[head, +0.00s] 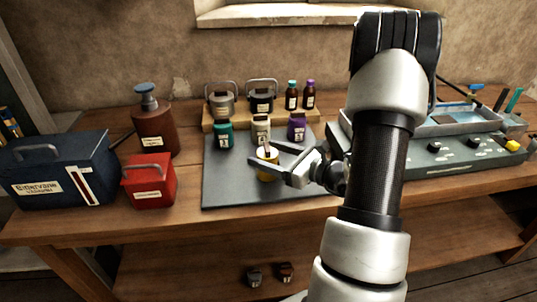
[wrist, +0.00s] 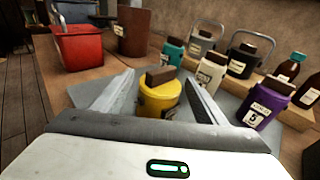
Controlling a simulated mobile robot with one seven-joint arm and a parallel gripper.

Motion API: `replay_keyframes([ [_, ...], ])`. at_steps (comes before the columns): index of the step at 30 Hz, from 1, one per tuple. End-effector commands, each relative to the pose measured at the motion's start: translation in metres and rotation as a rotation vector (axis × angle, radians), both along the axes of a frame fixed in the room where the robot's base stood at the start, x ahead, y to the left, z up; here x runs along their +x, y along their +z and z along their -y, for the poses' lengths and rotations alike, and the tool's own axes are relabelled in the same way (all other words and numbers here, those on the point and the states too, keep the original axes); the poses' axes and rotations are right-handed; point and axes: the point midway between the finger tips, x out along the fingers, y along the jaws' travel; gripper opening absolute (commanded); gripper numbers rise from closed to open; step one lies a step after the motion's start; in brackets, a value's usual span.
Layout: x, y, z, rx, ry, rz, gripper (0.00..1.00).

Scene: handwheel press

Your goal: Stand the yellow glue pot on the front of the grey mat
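In the wrist view the glue pot (wrist: 158,98) stands between the two fingers of my gripper (wrist: 160,88). The fingers are spread on both sides of it, with a narrow gap showing on each side, so my gripper looks open around the pot. In the head view my gripper (head: 279,160) reaches in from the right. One finger partly hides the pot, and its base is hard to see.
Behind the pot on the mat are a teal pot (head: 223,136), a cream pot (head: 261,131) and a purple pot (head: 296,128). A wooden riser (head: 237,119) holds kettles and bottles. A red box (head: 148,183) stands left of the mat. The mat's front left is clear.

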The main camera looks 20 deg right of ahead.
Motion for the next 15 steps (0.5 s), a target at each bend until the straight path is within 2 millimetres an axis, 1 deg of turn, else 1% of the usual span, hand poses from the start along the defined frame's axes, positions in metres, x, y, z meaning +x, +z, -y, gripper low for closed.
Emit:
replay_keyframes([
  [8, -0.001, 0.004, 0.001, 0.000, -0.001, 0.000, 0.66],
  [11, -0.012, 0.005, 0.009, -0.002, -0.005, -0.001, 0.66],
  [15, -0.038, 0.009, 0.023, 0.000, -0.007, -0.002, 0.66],
])
